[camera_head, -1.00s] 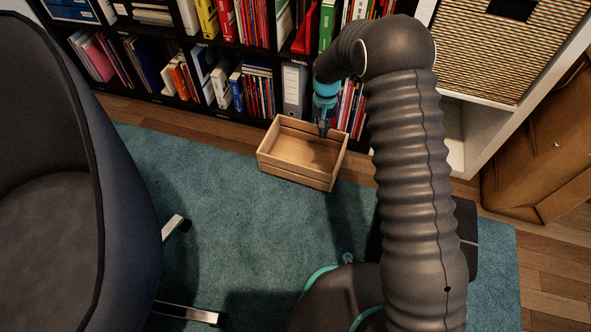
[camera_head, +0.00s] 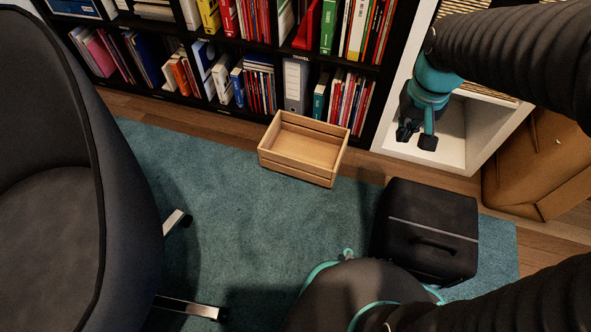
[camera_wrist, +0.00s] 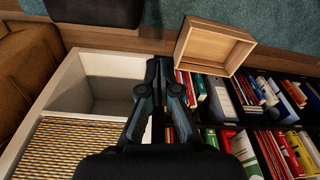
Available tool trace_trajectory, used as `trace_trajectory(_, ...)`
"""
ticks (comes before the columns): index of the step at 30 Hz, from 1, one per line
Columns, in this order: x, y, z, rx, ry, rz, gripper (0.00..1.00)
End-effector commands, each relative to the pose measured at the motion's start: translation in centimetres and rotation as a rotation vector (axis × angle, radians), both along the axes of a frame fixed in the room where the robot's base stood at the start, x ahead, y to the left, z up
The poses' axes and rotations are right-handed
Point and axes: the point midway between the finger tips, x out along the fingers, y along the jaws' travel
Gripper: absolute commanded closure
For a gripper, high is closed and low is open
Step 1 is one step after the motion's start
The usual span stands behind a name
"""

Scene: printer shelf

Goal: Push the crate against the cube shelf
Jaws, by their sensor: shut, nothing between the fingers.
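The crate (camera_head: 296,172) is an open, light wooden box, upright and empty, on the floor at the rug's far edge. It stands in front of the black bookshelf (camera_head: 200,108) and also shows at the top of the wrist view (camera_wrist: 190,58). I cannot tell whether its back touches that shelf. A white shelf (camera_head: 492,140) with square compartments stands to the right. My gripper (camera_head: 417,137) is shut and empty, right of the crate and apart from it, in front of the white shelf's open compartment. In the wrist view my gripper (camera_wrist: 163,85) points past the crate.
A dark office chair (camera_head: 70,170) fills the left. A black box-shaped object with a handle (camera_head: 430,225) stands on the teal rug (camera_head: 250,225) at lower right. A brown leather piece (camera_head: 545,165) is at the far right. The rug before the crate is clear.

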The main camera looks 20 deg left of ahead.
Motion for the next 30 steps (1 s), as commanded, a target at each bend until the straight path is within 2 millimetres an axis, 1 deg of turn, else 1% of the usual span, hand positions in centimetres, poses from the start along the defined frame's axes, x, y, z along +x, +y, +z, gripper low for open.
trace_trajectory(1, -1.2, -0.9, 1.0, 0.005, -0.025, -0.012, 1.0)
trace_trajectory(6, -4.8, -3.2, 3.1, 0.016, -0.099, -0.044, 1.0)
trace_trajectory(9, -6.6, -4.3, 4.0, 0.019, -0.141, -0.063, 1.0)
trace_trajectory(12, -7.9, -5.0, 4.5, 0.022, -0.172, -0.079, 1.0)
trace_trajectory(18, -9.7, -5.9, 5.3, 0.025, -0.221, -0.1, 1.0)
trace_trajectory(24, -11.0, -6.4, 5.8, 0.028, -0.259, -0.113, 1.0)
trace_trajectory(30, -12.0, -6.5, 6.1, 0.031, -0.288, -0.112, 1.0)
